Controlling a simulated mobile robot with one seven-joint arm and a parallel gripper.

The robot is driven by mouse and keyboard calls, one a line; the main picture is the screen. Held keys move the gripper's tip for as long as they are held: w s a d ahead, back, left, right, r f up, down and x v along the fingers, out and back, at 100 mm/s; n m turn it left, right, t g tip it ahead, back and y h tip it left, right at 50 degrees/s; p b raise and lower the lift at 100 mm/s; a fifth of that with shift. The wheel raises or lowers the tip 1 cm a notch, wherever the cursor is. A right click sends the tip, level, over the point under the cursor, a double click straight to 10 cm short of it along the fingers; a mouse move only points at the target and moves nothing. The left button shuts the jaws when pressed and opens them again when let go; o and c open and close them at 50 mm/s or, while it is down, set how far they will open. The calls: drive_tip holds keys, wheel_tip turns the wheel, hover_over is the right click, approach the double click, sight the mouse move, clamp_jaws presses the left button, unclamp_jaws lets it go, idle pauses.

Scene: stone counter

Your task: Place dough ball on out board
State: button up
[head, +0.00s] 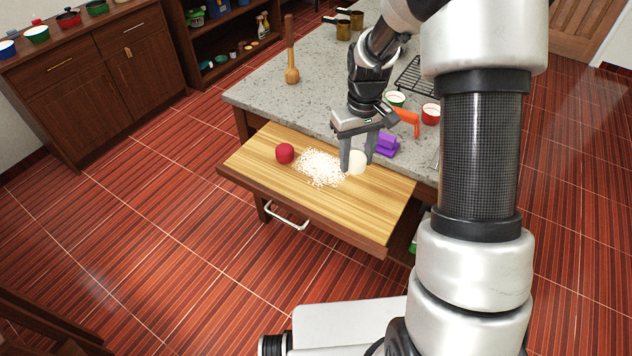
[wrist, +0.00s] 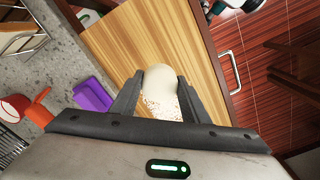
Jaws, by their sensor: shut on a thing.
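The dough ball (head: 357,163) is pale and round, and sits between the fingers of my gripper (head: 357,168). In the wrist view the dough ball (wrist: 160,79) shows between the fingertips of my gripper (wrist: 158,92), which is shut on it. The pull-out wooden board (head: 250,160) extends from under the counter, and the ball is over its right part, by the counter edge. I cannot tell whether the ball touches the board. The board (wrist: 140,40) also fills the upper middle of the wrist view.
White flour or grains (head: 321,168) lie scattered mid-board, with a red ball (head: 285,153) left of them. On the stone counter (head: 270,95) are a purple object (head: 387,145), an orange tool (head: 408,121), small bowls (head: 431,114), a wooden pestle (head: 291,70) and a black rack. The board's front right is clear.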

drive_tip(key=shift+w+r+n, duration=0.25)
drive_tip(key=shift+w+n, duration=0.05)
drive_tip(key=shift+w, duration=0.15)
wheel_tip(320, 180, down, 9)
drive_tip(key=shift+f+b, duration=0.1)
drive_tip(key=shift+b, duration=0.65)
drive_tip(key=shift+f, duration=0.1)
drive_tip(key=o, duration=1.1)
